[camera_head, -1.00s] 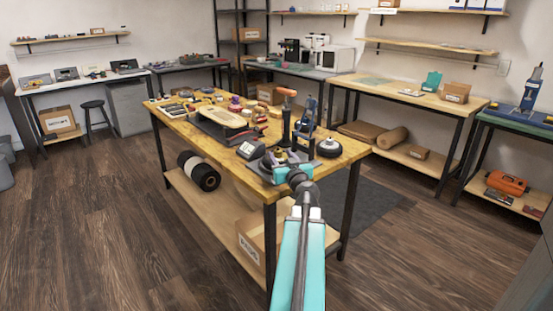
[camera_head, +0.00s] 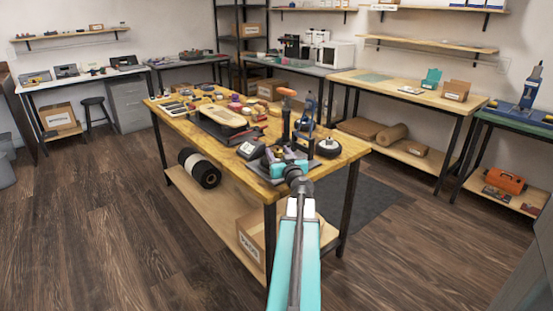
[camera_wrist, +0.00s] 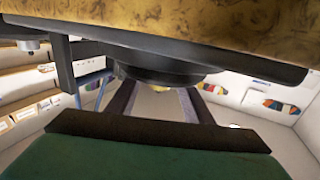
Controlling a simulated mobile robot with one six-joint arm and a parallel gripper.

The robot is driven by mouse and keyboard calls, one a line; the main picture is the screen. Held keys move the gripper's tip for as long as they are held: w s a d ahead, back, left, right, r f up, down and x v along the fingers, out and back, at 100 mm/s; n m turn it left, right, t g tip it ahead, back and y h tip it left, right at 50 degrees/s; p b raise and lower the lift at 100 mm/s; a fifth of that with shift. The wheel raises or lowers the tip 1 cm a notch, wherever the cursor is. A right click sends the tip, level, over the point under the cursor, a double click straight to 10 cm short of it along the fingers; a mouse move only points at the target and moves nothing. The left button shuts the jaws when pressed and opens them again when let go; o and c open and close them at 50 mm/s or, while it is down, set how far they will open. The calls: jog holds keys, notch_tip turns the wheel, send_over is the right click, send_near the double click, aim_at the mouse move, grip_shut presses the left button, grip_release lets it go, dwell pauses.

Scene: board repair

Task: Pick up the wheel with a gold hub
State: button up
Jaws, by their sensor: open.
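My gripper (camera_wrist: 160,90) is open in the wrist view, its two dark fingers apart. A dark round disc-like part (camera_wrist: 165,68) shows just beyond the fingertips; I cannot tell whether it is a wheel. A small yellowish patch shows near the right finger, too small to name.
The wooden workbench (camera_head: 345,160) is crowded. A small grey device (camera_head: 250,149) stands left of my gripper, and a tall orange-topped tool (camera_head: 287,105) stands behind it. A skateboard deck (camera_head: 224,116) lies further back. A mottled wooden surface (camera_wrist: 190,20) fills the top of the wrist view.

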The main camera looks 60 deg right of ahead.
jog(key=shift+w+d, duration=0.35)
jog(key=shift+w, duration=0.05)
dwell(0.4)
grip_shut()
